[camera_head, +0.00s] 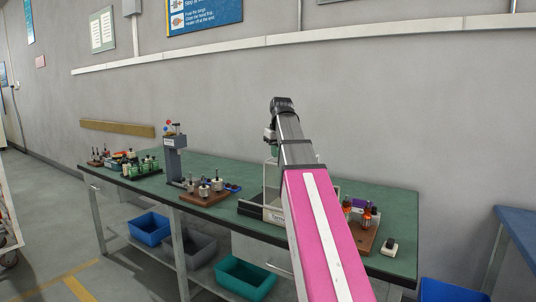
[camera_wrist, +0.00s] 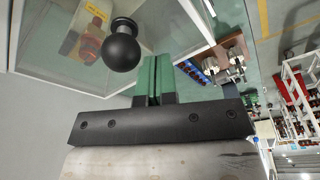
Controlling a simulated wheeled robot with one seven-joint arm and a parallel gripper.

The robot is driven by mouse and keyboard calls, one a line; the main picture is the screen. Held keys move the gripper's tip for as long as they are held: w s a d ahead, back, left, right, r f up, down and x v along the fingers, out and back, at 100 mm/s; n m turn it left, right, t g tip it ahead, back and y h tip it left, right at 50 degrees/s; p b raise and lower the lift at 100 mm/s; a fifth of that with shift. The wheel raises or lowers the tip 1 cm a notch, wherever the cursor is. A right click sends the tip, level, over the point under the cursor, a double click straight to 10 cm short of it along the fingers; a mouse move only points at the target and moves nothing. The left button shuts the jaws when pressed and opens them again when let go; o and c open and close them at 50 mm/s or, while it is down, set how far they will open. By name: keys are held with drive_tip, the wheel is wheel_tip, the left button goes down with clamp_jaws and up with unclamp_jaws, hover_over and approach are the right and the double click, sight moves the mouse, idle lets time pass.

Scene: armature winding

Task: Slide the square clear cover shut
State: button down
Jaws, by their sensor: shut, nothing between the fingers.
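The clear cover (camera_wrist: 60,75) fills the upper left of the wrist view as see-through panels with pale edges. A round black knob (camera_wrist: 121,45) shows in front of it, just left of my fingertips. My gripper (camera_wrist: 155,75) has its two green fingers pressed together with nothing between them. It is beside the knob; whether it touches the cover cannot be told. In the head view my gripper (camera_head: 274,152) is at the clear box, and my pink and grey arm hides most of the box. A white labelled front (camera_head: 273,214) shows at the box's base.
The green bench (camera_head: 215,165) holds a grey press stand (camera_head: 174,160), a brown board (camera_head: 204,196) with metal parts, and a brown tray (camera_head: 363,236) with orange bottles on the right. A small white switch block (camera_head: 389,247) sits near the front edge. Bins stand below.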

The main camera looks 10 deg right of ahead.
drive_tip(key=shift+w+a+r, duration=0.1)
drive_tip(key=shift+r, duration=0.75)
drive_tip(key=shift+w+a+r, duration=0.1)
drive_tip(key=shift+r, duration=0.75)
drive_tip(key=r, duration=0.4)
drive_tip(key=shift+w+a, duration=0.4)
drive_tip(key=shift+s, duration=0.15)
